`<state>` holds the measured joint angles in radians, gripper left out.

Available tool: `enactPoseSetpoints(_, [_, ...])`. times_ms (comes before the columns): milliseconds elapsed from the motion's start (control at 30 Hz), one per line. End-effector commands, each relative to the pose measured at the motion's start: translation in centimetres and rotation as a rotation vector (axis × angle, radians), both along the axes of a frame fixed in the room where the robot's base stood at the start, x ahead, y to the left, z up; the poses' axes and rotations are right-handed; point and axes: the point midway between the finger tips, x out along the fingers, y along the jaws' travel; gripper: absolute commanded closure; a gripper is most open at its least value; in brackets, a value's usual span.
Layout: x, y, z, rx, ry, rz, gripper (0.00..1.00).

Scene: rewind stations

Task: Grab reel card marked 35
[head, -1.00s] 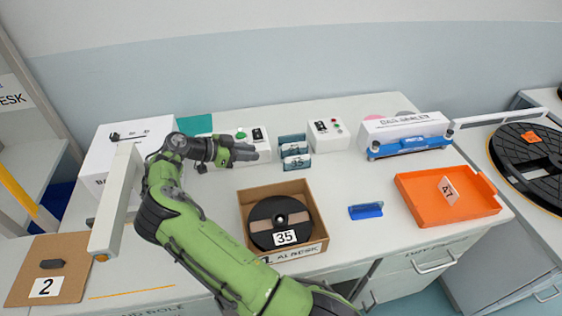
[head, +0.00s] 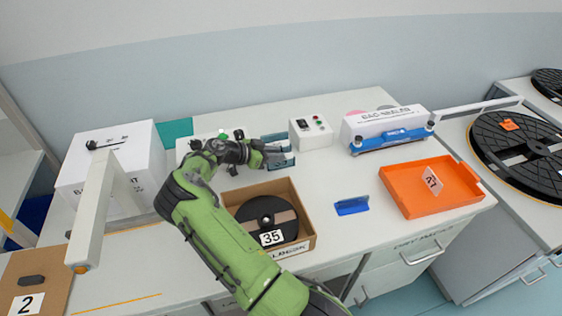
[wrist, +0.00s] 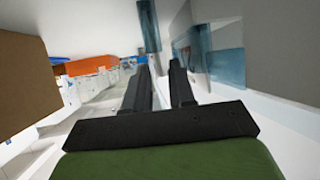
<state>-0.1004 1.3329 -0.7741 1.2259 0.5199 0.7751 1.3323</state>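The white card marked 35 (head: 271,238) lies at the near side of a black reel (head: 262,216). The reel sits inside an open cardboard box (head: 306,240) on the desk. My gripper (head: 287,150) is behind the box, low over the desk, beside the clear blue holders (head: 279,143). In the wrist view its two dark fingers (wrist: 160,72) are apart with nothing between them. The blue holders (wrist: 205,50) stand to the right of the fingers there, and a brown box wall (wrist: 22,85) is at the left. The card is not seen in the wrist view.
An orange tray (head: 400,204) with a card marked 21 stands to the right, near a small blue block (head: 351,206). A bag sealer (head: 388,128) and a white control box (head: 310,132) stand at the back. A white post (head: 95,205) rises at the left.

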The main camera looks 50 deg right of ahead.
Motion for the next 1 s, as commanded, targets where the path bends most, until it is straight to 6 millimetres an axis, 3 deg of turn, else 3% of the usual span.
enactPoseSetpoints(33, [0.0,0.0,0.0,0.0,0.0,0.0,0.77])
enactPoseSetpoints(200, [0.0,0.0,0.0,0.0,0.0,0.0,1.0])
enactPoseSetpoints(767, [0.3,0.0,0.3,-0.002,-0.004,0.008,1.0])
enactPoseSetpoints(867, [0.3,0.0,1.6,-0.004,-0.007,0.008,1.0])
enactPoseSetpoints(1000, [0.3,0.0,5.3,-0.006,-0.011,0.007,1.0])
